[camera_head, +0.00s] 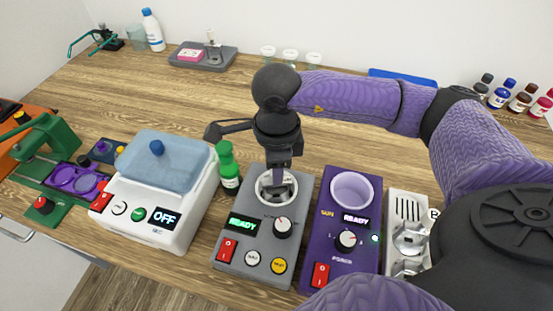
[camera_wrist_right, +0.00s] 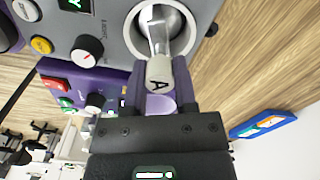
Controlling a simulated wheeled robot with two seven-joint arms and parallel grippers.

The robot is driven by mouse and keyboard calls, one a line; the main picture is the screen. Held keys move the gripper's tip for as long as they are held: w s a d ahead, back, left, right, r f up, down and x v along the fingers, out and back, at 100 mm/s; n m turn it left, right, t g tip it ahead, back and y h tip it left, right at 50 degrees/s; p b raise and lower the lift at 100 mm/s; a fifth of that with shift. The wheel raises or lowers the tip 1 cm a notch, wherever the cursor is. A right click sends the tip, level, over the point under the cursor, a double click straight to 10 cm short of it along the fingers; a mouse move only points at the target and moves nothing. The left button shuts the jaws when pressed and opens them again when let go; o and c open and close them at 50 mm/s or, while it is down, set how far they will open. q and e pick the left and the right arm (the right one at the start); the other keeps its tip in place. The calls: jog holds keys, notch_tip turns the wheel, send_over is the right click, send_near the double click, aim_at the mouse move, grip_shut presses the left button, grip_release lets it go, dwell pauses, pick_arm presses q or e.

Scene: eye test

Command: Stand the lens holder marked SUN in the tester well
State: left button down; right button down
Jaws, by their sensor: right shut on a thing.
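My right gripper (camera_head: 281,172) is shut on a metallic holder (camera_wrist_right: 158,28) with a pale tab (camera_wrist_right: 160,71). The tab bears a dark letter that looks like A; I cannot read SUN on it. The holder's lower end is within the round well (camera_wrist_right: 190,33) of the grey device (camera_head: 226,262); whether it touches bottom is unclear. In the head view the gripper comes down over this well (camera_head: 292,192). The purple device (camera_head: 313,252), with small yellow lettering that may read SUN, has an empty-looking pale well (camera_head: 352,190). Both displays read READY. My left gripper is not in view.
A pale rack (camera_head: 396,262) with metallic pieces stands right of the purple device, partly behind my arm. A green bottle (camera_head: 229,170) and a white lidded machine (camera_head: 145,222) stand to the left. Behind is a grey tray (camera_head: 187,62); the wood between is mostly clear.

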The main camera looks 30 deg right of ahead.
jog(key=shift+f, duration=0.3)
grip_release()
dwell(0.5)
notch_tip(320, 180, up, 6)
jog(key=p, duration=0.4)
jog(key=shift+r, duration=0.1)
